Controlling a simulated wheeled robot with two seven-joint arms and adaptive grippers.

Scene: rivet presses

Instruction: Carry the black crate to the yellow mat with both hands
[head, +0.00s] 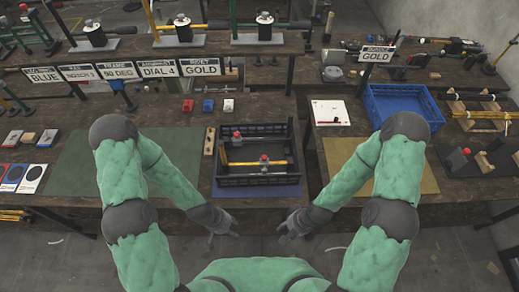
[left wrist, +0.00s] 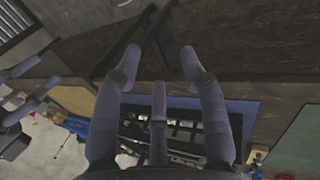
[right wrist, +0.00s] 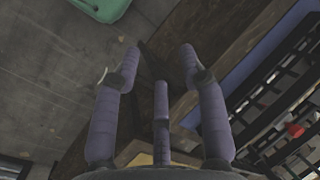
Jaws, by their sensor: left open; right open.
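The black crate (head: 258,181) sits upright on a dark blue mat (head: 222,190) near the table's front edge. Yellow-and-black tools with red knobs lie in it. The crate also shows in the left wrist view (left wrist: 190,153) and the right wrist view (right wrist: 262,112). The yellow mat (head: 425,178) lies to its right, partly hidden by my right arm. My left gripper (head: 222,233) is open and empty, in front of the table edge, left of the crate's middle. My right gripper (head: 293,232) is open and empty, in front of the edge to its right. Neither touches the crate.
A blue crate (head: 403,105) stands behind the yellow mat. A white board (head: 329,113) lies between the two crates. A wooden block with holes (head: 209,141) stands just left of the black crate. A green mat (head: 175,150) lies further left. Signs and presses line the back.

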